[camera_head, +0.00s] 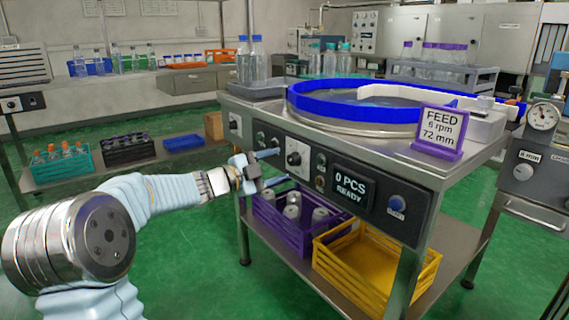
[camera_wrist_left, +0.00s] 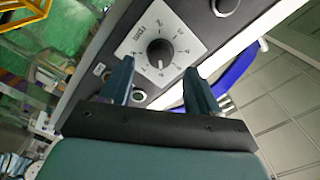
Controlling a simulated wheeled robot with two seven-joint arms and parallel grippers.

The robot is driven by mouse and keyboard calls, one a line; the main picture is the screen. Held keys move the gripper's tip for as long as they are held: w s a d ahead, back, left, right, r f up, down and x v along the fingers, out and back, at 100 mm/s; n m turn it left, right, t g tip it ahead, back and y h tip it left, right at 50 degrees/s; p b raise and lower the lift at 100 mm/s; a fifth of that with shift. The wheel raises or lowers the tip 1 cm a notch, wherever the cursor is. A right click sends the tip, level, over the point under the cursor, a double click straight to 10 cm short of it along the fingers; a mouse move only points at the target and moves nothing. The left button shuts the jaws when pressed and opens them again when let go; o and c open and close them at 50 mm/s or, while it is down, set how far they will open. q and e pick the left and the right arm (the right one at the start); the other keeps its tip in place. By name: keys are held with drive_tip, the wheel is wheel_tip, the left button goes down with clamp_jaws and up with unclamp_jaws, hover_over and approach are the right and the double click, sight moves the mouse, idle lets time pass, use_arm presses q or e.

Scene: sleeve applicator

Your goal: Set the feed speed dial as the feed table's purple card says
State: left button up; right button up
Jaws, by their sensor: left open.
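The feed speed dial (camera_head: 294,158) is a dark round knob on a white square scale plate on the feed table's front panel. In the left wrist view the dial (camera_wrist_left: 160,53) sits between and beyond my fingertips, with a pale mark toward the picture's bottom. The scale numerals are too small to read surely. The purple card (camera_head: 439,131) stands on the table and reads "FEED 6 rpm 72 mm". My left gripper (camera_head: 272,167) is open and empty in front of the dial, apart from it; its fingers (camera_wrist_left: 158,72) show in the wrist view. My right gripper is out of view.
Another knob (camera_head: 235,122) is on the panel left of the dial. A display (camera_head: 352,186) reading "0 PCS READY" and a blue button (camera_head: 396,206) are to its right. A purple crate (camera_head: 265,213) and a yellow crate (camera_head: 335,262) stand on the shelf below.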

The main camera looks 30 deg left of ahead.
use_arm(q)
drive_tip(key=v, duration=0.9)
drive_tip(key=shift+s, duration=0.35)
drive_tip(key=shift+a, duration=0.1)
